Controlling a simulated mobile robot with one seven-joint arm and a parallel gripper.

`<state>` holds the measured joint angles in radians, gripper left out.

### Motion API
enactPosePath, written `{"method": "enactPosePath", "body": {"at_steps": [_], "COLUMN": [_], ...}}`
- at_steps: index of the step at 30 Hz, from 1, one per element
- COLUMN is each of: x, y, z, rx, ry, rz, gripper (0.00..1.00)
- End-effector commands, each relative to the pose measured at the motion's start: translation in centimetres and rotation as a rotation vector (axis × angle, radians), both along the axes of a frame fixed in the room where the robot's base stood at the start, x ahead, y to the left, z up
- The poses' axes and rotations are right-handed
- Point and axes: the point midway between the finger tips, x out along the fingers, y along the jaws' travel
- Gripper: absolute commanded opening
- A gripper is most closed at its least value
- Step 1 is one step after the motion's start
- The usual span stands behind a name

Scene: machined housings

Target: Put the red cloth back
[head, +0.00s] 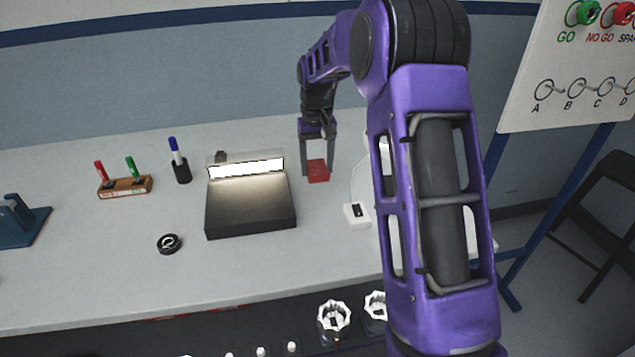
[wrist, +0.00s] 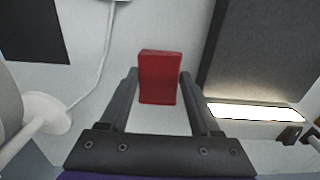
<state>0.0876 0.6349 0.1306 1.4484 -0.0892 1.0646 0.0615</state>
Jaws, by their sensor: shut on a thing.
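The red cloth (head: 318,171) is a small, folded, block-like piece near the back of the grey table, to the right of the lit black box. In the wrist view the red cloth (wrist: 158,78) sits between the two fingers. My gripper (head: 319,165) points down and is shut on the cloth, one finger at each side; it also shows in the wrist view (wrist: 158,80). Whether the cloth touches the table or hangs just above it, I cannot tell.
A black box with a lit strip (head: 250,208) stands left of my gripper. A small white switch box (head: 357,215) is at the right. Marker holders (head: 125,187), a blue marker in a cup (head: 180,165) and a black disc (head: 169,244) are further left. The front middle is clear.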

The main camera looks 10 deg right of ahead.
Motion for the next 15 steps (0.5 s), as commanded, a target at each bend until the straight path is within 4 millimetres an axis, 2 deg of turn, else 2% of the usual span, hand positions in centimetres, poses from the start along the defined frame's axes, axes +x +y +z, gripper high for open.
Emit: {"method": "enactPosePath", "body": {"at_steps": [9,15], "x": [0.0,0.0], "y": [0.0,0.0], "z": [-4.5,-4.9], "rx": [0.001,0.001], "ry": [0.002,-0.001], "rz": [0.0,0.0], "gripper": [0.12,0.12]}}
